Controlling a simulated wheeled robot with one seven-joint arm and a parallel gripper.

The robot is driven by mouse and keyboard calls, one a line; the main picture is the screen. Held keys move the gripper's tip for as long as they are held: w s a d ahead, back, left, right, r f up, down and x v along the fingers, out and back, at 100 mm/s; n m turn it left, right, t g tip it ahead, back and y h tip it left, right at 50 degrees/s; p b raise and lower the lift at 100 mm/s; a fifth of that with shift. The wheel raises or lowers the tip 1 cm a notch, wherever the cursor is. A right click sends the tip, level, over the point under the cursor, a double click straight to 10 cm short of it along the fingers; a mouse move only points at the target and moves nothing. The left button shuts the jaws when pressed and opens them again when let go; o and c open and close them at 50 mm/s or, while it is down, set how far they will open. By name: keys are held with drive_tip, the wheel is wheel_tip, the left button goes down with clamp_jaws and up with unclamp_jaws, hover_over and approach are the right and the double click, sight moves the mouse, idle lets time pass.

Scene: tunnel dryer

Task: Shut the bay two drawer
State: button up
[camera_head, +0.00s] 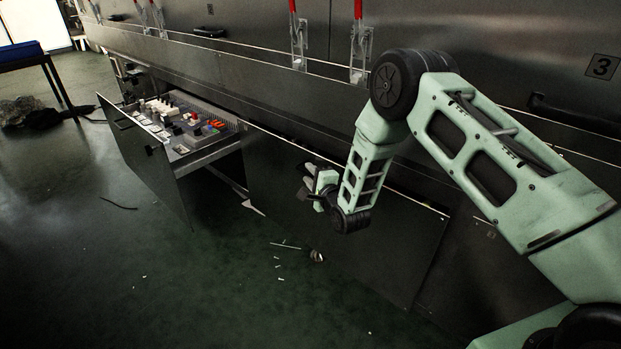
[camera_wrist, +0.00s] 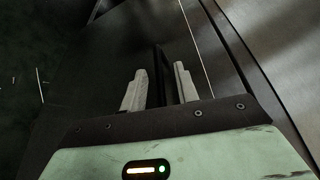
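A drawer (camera_head: 160,160) at the left stands pulled well out, loaded with small parts. To its right is a wide dark drawer front (camera_head: 370,235) with a bright top edge. The 3 sign is further right, and no number for bay two is readable. My gripper (camera_head: 307,185) is at the upper left of that wide front. In the wrist view, its two pale fingers are apart, with a dark upright bar (camera_wrist: 158,72), perhaps a handle, between or just beyond them. I cannot tell whether they touch it.
A sign with a 3 (camera_head: 601,67) is on the upper right panel, above a dark handle (camera_head: 575,114). Red-handled clamps (camera_head: 297,35) line the upper cabinet. A blue-topped table (camera_head: 22,52) stands at the far left. The floor in front is mostly open, with small debris (camera_head: 290,246).

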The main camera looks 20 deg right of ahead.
clamp_jaws()
drive_tip(key=shift+w+d, duration=0.65)
drive_tip(key=shift+d, duration=0.3)
drive_tip(key=shift+w+d, duration=0.65)
drive_tip(key=shift+d, duration=0.25)
unclamp_jaws()
drive_tip(key=shift+s, duration=0.15)
drive_tip(key=p+v, duration=0.3)
drive_tip(key=v, duration=1.4)
drive_tip(key=shift+p, duration=0.35)
drive_tip(key=shift+s+a, duration=0.1)
